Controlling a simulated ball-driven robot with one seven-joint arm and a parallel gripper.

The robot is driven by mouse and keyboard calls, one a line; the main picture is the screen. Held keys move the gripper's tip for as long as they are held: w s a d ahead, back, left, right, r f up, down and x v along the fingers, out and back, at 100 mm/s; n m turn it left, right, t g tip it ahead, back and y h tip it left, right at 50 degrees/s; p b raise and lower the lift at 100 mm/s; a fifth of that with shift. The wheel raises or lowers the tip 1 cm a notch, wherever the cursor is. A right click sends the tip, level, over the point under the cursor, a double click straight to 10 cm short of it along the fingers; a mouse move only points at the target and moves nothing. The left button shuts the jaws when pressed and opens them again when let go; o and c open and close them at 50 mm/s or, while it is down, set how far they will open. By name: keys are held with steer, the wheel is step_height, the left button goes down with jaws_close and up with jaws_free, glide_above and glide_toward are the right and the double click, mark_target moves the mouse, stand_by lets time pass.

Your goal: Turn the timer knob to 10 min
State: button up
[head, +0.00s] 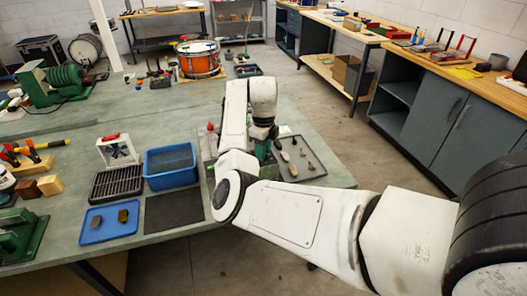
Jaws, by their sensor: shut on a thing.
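My gripper (263,138) is dark and points down at the right part of the green bench, beyond my bent forearm. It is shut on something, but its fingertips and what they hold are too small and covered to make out. A small green thing (262,152) shows right below the jaws; I cannot tell whether it is part of the timer. A grey plate or box (207,152) shows left of my arm, partly hidden by it. I cannot make out the timer knob or its scale.
A dark tray (313,171) with several small parts lies just right of the gripper. A blue bin (170,181), a black slotted tray (116,184), a blue tray (94,232) and a dark mat (174,211) are to the left. An orange drum (199,63) stands farther back.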

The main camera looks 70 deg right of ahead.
steer(key=m+b, duration=0.1)
steer(key=m, duration=0.3)
steer(key=shift+m, duration=0.3)
steer(key=shift+m+b, duration=0.7)
steer(key=shift+m, duration=1.1)
steer(key=shift+r, duration=0.1)
steer(key=o, duration=1)
steer(key=shift+o, duration=0.2)
step_height(320, 180, up, 11)
steer(key=b, duration=0.1)
steer(key=shift+b, duration=0.3)
steer(key=shift+f, duration=0.2)
